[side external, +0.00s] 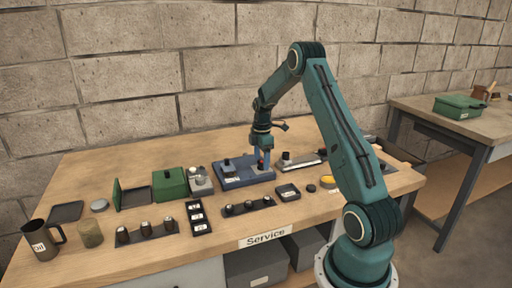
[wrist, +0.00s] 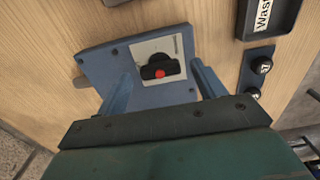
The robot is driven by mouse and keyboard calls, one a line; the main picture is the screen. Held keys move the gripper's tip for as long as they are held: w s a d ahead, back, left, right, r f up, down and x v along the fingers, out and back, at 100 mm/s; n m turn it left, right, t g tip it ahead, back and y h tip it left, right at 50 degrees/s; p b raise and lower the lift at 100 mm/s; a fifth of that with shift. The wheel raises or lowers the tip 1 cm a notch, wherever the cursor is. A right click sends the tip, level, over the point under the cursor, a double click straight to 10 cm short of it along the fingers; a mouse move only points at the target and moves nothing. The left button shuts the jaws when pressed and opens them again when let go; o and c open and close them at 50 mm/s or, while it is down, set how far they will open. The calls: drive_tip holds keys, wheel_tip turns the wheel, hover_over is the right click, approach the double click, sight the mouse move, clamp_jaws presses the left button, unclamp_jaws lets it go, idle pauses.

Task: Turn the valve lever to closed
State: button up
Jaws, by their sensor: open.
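A blue plate (side external: 232,181) lies on the bench; it also fills the middle of the wrist view (wrist: 99,60). On its pale label panel (wrist: 146,48) sits a black knob-like handle with a red dot (wrist: 160,72), which seems to be the valve lever. My gripper (side external: 262,162) is low over the plate's right part. In the wrist view its two blue fingers (wrist: 161,78) are apart, one on each side of the handle, with gaps showing. The label's writing is too small to read, so I cannot tell the lever's marked position.
A green box (side external: 170,185) and a grey device (side external: 199,180) stand left of the plate. A black strip with several knobs (side external: 248,207) and a dark tray (side external: 288,192) lie in front. A grey metal piece (side external: 300,161) lies close on the right.

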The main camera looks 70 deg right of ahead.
drive_tip(key=shift+f, duration=0.4)
drive_tip(key=c, duration=1)
